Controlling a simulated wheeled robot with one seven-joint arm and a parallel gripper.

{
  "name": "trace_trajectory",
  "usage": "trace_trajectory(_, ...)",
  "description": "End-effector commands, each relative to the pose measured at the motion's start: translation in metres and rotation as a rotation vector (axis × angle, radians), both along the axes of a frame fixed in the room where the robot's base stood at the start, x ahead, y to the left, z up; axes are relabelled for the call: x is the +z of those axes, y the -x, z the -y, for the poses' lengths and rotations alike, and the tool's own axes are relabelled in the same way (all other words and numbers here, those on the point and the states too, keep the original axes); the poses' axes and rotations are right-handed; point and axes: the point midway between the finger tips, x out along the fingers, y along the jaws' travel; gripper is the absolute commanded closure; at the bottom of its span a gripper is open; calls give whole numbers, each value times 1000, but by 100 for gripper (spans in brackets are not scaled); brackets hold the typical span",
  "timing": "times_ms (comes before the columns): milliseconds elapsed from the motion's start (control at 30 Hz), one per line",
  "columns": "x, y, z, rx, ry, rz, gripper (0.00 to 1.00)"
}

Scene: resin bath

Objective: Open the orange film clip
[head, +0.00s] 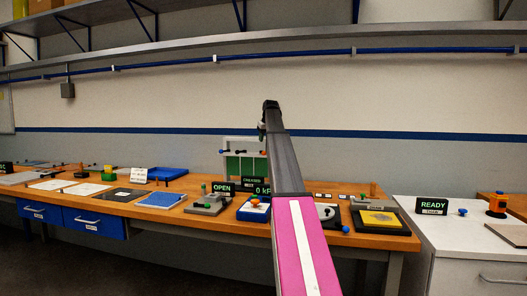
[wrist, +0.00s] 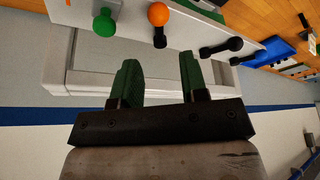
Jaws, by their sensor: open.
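An orange ball-shaped knob on a dark stem (wrist: 158,14) sits on a white rail at the top of the wrist view; I take it to be the orange film clip. A green knob (wrist: 104,22) is left of it and black, dumbbell-shaped parts (wrist: 222,47) are to its right. My gripper (wrist: 160,62) is open, its two green-padded fingers apart and empty, pointing toward the rail and not touching the orange knob. In the head view my gripper (head: 263,128) is at the far end of my arm, in front of the white frame (head: 228,140).
The wooden bench (head: 180,185) holds several trays and fixtures. A display reading OPEN (head: 222,188) and a blue tray (head: 168,173) stand on it. A white cabinet (head: 460,235) with a READY display (head: 432,205) is at right.

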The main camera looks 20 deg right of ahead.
Motion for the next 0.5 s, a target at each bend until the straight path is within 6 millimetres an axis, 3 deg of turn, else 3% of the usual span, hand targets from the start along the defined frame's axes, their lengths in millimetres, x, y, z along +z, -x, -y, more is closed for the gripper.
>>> trace_trajectory(300,-53,-22,-1,0,0,-1,60)
trace_trajectory(500,-67,-28,-2,0,0,0,60)
